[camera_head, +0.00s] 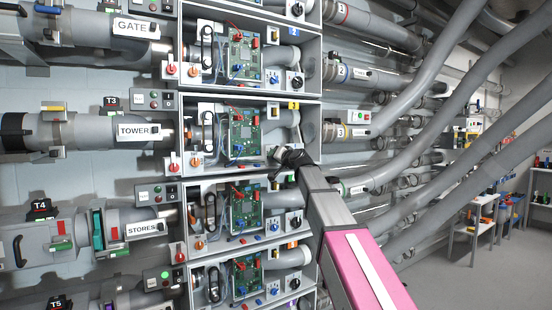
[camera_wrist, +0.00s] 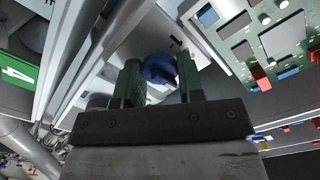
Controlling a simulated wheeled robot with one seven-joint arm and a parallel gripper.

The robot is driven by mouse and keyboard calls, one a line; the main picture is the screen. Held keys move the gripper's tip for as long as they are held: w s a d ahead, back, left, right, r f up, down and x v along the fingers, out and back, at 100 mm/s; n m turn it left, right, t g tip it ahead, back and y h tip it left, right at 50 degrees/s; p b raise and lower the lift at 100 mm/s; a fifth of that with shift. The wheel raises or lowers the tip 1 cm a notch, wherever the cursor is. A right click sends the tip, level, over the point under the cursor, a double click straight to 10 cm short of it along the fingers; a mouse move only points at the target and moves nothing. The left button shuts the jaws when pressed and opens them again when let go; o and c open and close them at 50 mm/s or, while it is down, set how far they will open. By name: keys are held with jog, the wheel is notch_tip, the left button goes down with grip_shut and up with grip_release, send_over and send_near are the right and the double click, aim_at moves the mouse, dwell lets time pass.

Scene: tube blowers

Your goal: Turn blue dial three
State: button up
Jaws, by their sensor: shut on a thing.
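The blue dial (camera_wrist: 160,68) shows in the wrist view between the two fingers of my gripper (camera_wrist: 162,78). The fingers are shut on it, one on each side, and cover part of its edges. In the head view my gripper (camera_head: 282,158) reaches in from the lower right to the lower right corner of the open box with the yellow label 3 (camera_head: 293,105). There the gripper hides the blue dial. I cannot tell the dial's exact angle.
Similar open boxes with green circuit boards stand above and below; the one below has its own blue dial (camera_head: 273,224). A green label 4 (camera_wrist: 17,72) is at the left in the wrist view. Grey pipes (camera_head: 430,120) run along the right. Floor lies clear at lower right.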

jog(key=shift+n, duration=1.6)
jog(key=o, duration=0.6)
jog(key=shift+o, duration=0.2)
jog(key=shift+s, duration=0.1)
jog(key=v, duration=1)
jog(key=shift+s+d, duration=0.3)
